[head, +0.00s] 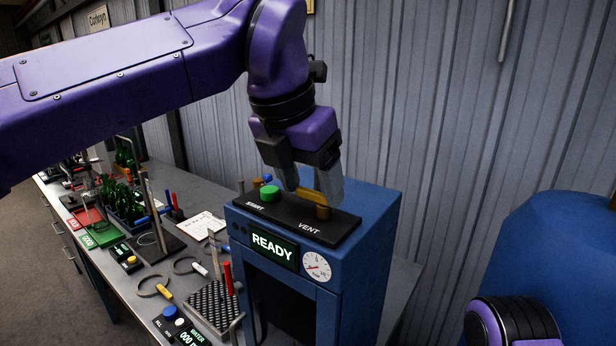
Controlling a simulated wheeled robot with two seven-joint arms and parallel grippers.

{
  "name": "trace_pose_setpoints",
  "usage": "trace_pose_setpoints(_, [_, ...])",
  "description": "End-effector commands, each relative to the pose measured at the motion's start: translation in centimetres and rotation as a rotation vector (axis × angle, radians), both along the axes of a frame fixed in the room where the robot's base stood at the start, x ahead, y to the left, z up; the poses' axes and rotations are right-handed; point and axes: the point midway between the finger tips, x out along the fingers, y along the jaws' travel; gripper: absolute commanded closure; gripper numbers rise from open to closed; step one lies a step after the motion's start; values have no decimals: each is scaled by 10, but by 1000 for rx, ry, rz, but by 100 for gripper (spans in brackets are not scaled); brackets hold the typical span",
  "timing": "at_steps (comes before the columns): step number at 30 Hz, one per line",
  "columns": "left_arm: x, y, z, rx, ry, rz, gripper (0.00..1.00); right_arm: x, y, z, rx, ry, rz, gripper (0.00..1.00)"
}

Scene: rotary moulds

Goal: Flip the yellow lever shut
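The yellow lever (311,195) sits on the black top panel of a blue machine, by the word VENT. It lies roughly level above a short brown-gold stem (323,212). My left gripper (311,190) points down over it from above. Its two grey fingers stand apart, one on each side of the lever in the picture, and partly hide it. I cannot tell whether a finger touches the lever. Of my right arm only a purple and black part shows at the bottom right; its gripper is out of view.
The blue machine (365,235) carries a green START button (269,193), a READY display (273,251) and a round gauge (316,266). A crowded grey bench (185,262) with bottles, stands and a black rack (212,305) lies left. A large blue drum (560,250) stands right.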

Motion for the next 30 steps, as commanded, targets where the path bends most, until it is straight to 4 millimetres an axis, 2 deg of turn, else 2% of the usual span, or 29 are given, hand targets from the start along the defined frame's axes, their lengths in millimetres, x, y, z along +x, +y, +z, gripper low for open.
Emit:
trace_pose_setpoints(2, [0, 0, -1, 1, 1, 0, 11, 0, 0, 0, 0, 0, 0, 100])
trace_pose_setpoints(11, [-1, 1, 3, -1, 0, 2, 11, 0, 0, 0, 0, 0, 0, 100])
trace_pose_setpoints(14, [-4, 4, 16, -2, -2, 3, 11, 0, 0, 0, 0, 0, 0, 100])
trace_pose_setpoints(21, [-22, 16, 70, -1, -1, 3, 11, 0, 0, 7, 0, 0, 0, 100])
trace_pose_setpoints(24, [-27, 20, 86, 0, 0, 2, 11, 0, 0, 10, 0, 0, 0, 100])
trace_pose_setpoints(30, [-31, 23, 97, 1, 2, 1, 11, 0, 0, 11, 0, 0, 0, 100])
